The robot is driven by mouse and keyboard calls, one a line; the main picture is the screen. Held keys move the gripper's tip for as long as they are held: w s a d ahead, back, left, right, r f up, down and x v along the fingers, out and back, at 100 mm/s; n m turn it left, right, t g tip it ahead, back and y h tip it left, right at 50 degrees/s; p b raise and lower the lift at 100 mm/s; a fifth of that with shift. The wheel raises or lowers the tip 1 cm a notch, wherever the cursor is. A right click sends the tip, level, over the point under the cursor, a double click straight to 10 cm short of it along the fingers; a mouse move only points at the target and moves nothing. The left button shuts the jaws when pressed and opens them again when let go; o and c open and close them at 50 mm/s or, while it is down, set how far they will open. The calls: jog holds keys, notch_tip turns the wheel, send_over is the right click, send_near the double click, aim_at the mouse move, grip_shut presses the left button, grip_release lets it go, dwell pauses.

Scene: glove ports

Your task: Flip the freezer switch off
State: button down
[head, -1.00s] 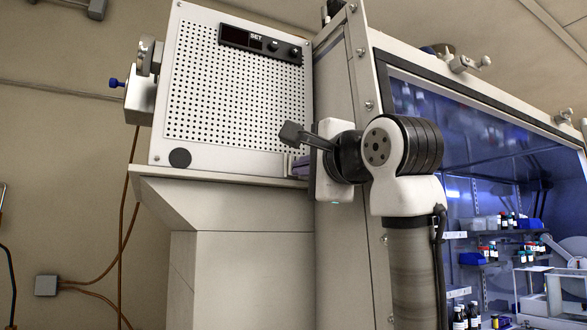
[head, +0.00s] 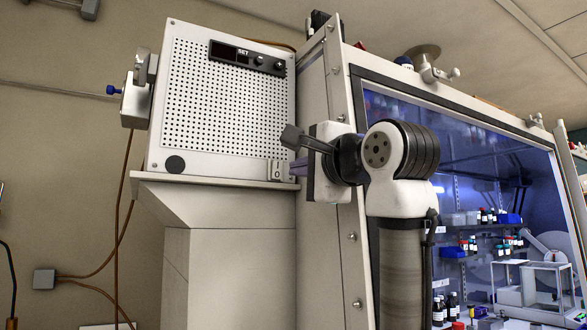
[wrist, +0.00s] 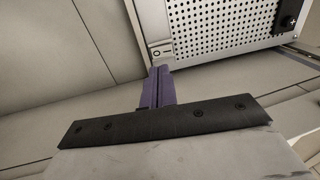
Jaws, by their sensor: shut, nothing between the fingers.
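The freezer (head: 215,105) is a pale box with a perforated front. Its small whitish switch (head: 275,170) sits at the front's lower right corner. The switch also shows in the wrist view (wrist: 161,50), with a round mark and a bar mark on it. My gripper (head: 292,169) is just right of the switch in the head view. Its purple fingers are together and empty. In the wrist view the fingertips (wrist: 160,70) lie just below the switch; I cannot tell whether they touch it. Which way the switch is set is too small to tell.
A dark SET display (head: 247,57) with knobs is at the freezer's top. The freezer stands on a pale ledge (head: 215,184). A glovebox with a blue-lit window (head: 455,150) stands to the right, behind my arm. Brown cables (head: 120,210) hang at left.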

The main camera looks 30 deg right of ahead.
jog(key=s+f+b, duration=0.1)
jog(key=s+b, duration=0.1)
jog(key=s, duration=0.6)
jog(key=shift+d, duration=0.3)
jog(key=shift+f, duration=0.1)
